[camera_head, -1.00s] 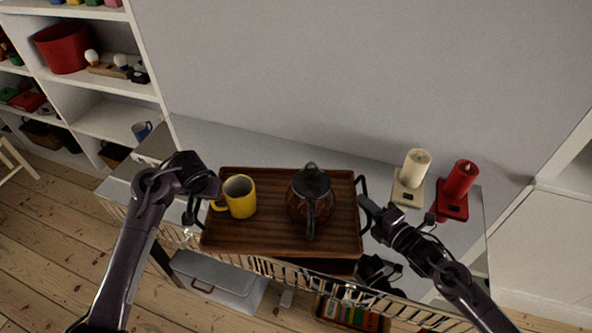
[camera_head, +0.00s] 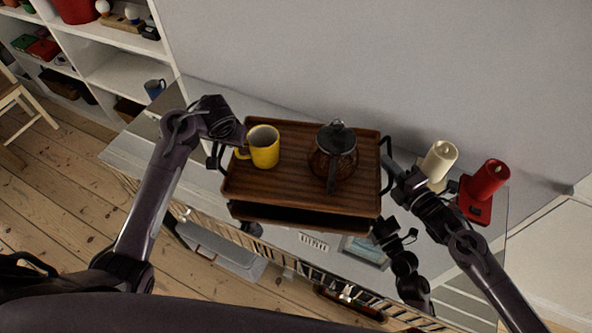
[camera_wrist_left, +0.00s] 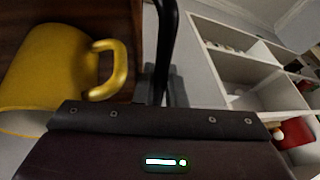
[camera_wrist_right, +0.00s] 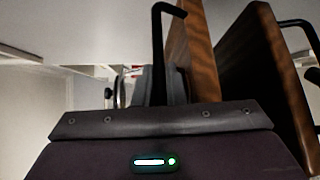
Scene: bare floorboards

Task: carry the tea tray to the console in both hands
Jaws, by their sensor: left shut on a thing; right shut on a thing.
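The brown wooden tea tray (camera_head: 290,203) is roughly level above the grey glossy console (camera_head: 200,182), which mirrors its underside; a gap shows between tray and reflection. A yellow mug (camera_head: 264,147) stands on the tray's left half, and a dark glass teapot (camera_head: 334,158) stands upright right of centre. My left gripper (camera_head: 218,152) is shut on the black left handle, which shows in the left wrist view (camera_wrist_left: 166,40) beside the mug. My right gripper (camera_head: 391,176) is shut on the right handle, seen in the right wrist view (camera_wrist_right: 158,50); the fingertips are partly hidden.
A wall rises behind. White shelves (camera_head: 120,75) stand at the left. Console room left of the tray looks clear.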

